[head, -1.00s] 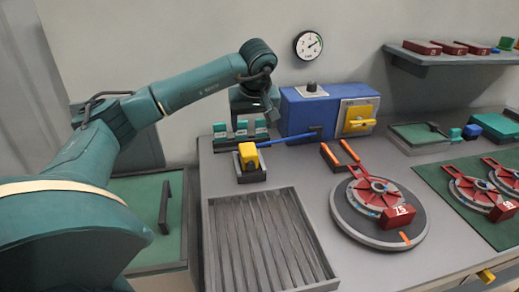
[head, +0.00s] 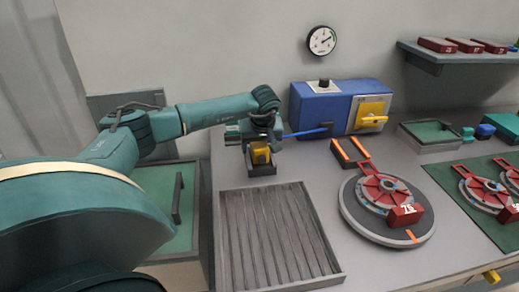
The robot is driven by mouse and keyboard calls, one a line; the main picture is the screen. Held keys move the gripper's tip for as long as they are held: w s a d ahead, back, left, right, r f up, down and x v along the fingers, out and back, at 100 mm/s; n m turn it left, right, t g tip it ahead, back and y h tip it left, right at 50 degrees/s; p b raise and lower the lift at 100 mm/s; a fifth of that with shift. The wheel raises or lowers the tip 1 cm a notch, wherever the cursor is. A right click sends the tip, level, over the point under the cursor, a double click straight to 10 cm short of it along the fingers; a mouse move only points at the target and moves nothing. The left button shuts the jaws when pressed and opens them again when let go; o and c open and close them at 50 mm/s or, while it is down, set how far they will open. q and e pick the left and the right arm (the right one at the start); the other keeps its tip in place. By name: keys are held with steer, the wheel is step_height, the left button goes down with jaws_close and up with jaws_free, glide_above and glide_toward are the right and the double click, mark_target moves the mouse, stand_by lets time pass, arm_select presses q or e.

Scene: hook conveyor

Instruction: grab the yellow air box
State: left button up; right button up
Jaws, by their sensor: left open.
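The yellow air box (head: 260,156) sits in a small dark grey holder (head: 263,171) at the back left of the grey table. A blue hose (head: 308,132) runs from near it to the right, towards the blue machine. My left gripper (head: 260,148) points down right over the air box. Its dark fingers are open and seem to stand on either side of the box. The arm hides the top of the box, and I cannot tell whether the fingers touch it. My right gripper is not in view.
A blue machine (head: 322,108) with a yellow handle stands behind to the right. A ribbed grey tray (head: 222,240) lies in front of the holder. A round turntable (head: 350,222) with a red fixture is at right. Open table lies between tray and turntable.

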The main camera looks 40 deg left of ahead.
arm_select(q)
steer(key=c, duration=1.2)
steer(key=shift+r, duration=0.15)
